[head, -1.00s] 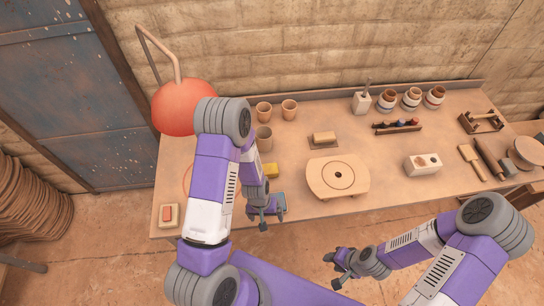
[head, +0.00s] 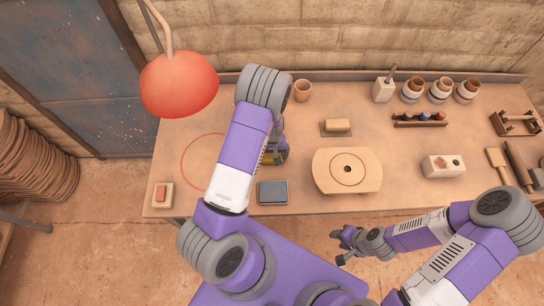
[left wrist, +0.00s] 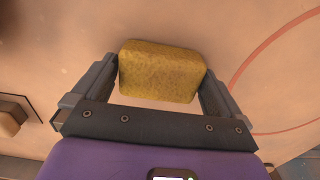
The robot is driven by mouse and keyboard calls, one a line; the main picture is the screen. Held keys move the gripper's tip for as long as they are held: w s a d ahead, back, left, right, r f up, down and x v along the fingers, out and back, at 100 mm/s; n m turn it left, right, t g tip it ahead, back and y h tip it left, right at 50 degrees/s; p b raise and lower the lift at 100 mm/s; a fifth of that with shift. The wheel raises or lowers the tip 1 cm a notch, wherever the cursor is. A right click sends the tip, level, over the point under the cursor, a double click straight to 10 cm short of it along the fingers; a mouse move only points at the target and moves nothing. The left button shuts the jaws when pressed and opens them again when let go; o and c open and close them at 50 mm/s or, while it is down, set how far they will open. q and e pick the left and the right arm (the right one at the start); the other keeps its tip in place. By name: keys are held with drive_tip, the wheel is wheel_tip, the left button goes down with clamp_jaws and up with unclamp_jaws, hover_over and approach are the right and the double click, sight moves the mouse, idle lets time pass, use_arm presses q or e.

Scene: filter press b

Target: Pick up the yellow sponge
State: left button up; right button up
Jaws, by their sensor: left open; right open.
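The yellow sponge (left wrist: 162,75) lies between the two spread fingers of my left gripper (left wrist: 160,80) in the left wrist view. The fingers stand at its left and right ends; I cannot tell whether they touch it. In the head view, my left gripper (head: 275,150) is low over the table, and my own arm and gripper mostly hide the sponge. My left gripper is open. My right gripper (head: 346,245) is open and empty in front of the table's front edge.
A blue-grey box (head: 273,192) lies just in front of my left gripper. A red lamp (head: 180,83) overhangs the table's left.

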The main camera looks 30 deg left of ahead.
use_arm(q)
drive_tip(key=shift+f, duration=0.25)
drive_tip(key=c, duration=0.7)
drive_tip(key=shift+o, duration=0.2)
wheel_tip(320, 180, up, 10)
drive_tip(key=shift+r+p, duration=0.1)
drive_tip(key=shift+p, duration=0.75)
